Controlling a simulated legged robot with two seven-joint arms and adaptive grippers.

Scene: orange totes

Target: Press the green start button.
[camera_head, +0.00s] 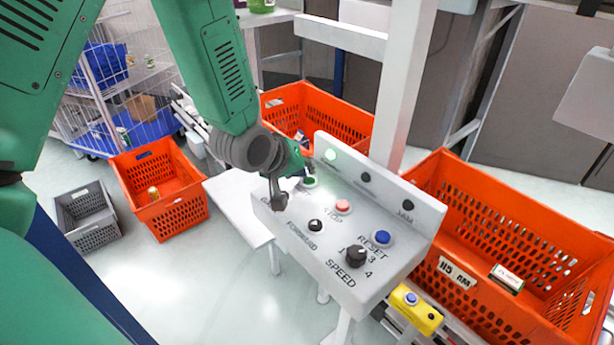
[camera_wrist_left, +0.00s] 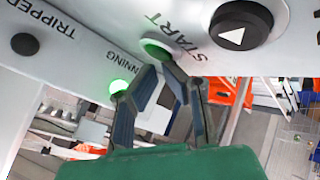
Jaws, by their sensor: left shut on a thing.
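The green start button (camera_head: 309,182) sits on the top face of the white control panel (camera_head: 300,232), partly hidden by my left gripper (camera_head: 292,188). In the left wrist view, the start button (camera_wrist_left: 158,48) glows green beside the START label. The two dark fingers of my left gripper (camera_wrist_left: 160,68) converge at its edge, their tips shut at the button. A round green lamp (camera_head: 330,155) is lit on the panel's raised back; it also shows in the left wrist view (camera_wrist_left: 119,87), beside a label ending in "NNING". My right gripper is not in view.
The panel also carries a red stop button (camera_head: 343,206), a blue reset button (camera_head: 382,238), a black forward button (camera_head: 315,225) and a speed knob (camera_head: 356,256). Orange totes (camera_head: 160,190) stand around it, and a white post (camera_head: 405,85) rises behind it.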

